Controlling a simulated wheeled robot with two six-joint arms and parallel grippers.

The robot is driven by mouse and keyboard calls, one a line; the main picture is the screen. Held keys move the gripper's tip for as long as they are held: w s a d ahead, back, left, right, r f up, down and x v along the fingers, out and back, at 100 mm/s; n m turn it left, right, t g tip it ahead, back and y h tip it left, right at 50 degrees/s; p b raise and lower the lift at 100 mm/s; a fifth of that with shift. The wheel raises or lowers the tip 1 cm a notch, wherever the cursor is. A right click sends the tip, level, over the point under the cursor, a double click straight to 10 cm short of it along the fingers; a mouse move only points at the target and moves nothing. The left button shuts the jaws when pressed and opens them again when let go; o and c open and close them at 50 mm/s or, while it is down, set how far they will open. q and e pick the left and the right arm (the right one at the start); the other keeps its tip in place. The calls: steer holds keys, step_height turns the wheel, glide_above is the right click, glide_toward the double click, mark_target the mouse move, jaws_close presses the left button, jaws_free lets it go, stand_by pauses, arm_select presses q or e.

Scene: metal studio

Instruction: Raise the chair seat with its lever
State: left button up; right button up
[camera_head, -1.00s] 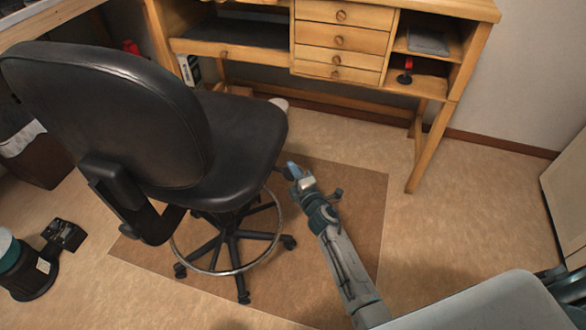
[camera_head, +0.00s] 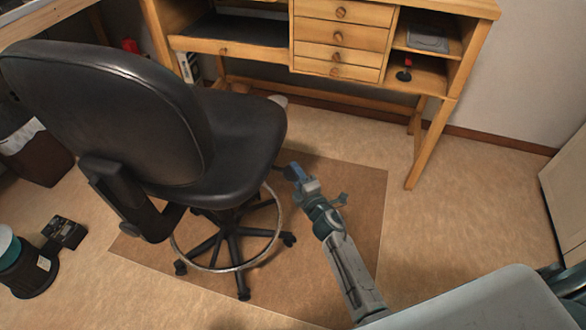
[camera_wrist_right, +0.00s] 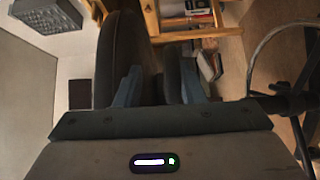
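The black office chair (camera_head: 235,130) stands on a brown mat, its backrest at the left and its seat towards the right. Under the seat are a five-legged base and a metal foot ring (camera_head: 276,225). My right gripper (camera_head: 292,172) is just right of the seat's edge, near seat height in the picture. In the right wrist view its two blue fingers (camera_wrist_right: 160,72) stand apart with nothing gripped between them. Dark chair parts (camera_wrist_right: 172,70) show beyond the fingers. My left gripper is out of view.
A wooden desk (camera_head: 340,38) with drawers stands behind the chair, its right leg (camera_head: 430,145) on the floor. A dark bin (camera_head: 40,155) and a black-and-teal object (camera_head: 28,270) are at the left. The mat (camera_head: 350,185) and floor right of the chair are clear.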

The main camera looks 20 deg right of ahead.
steer(key=s+d, duration=0.1)
steer(key=s, duration=0.7)
steer(key=shift+d, duration=0.15)
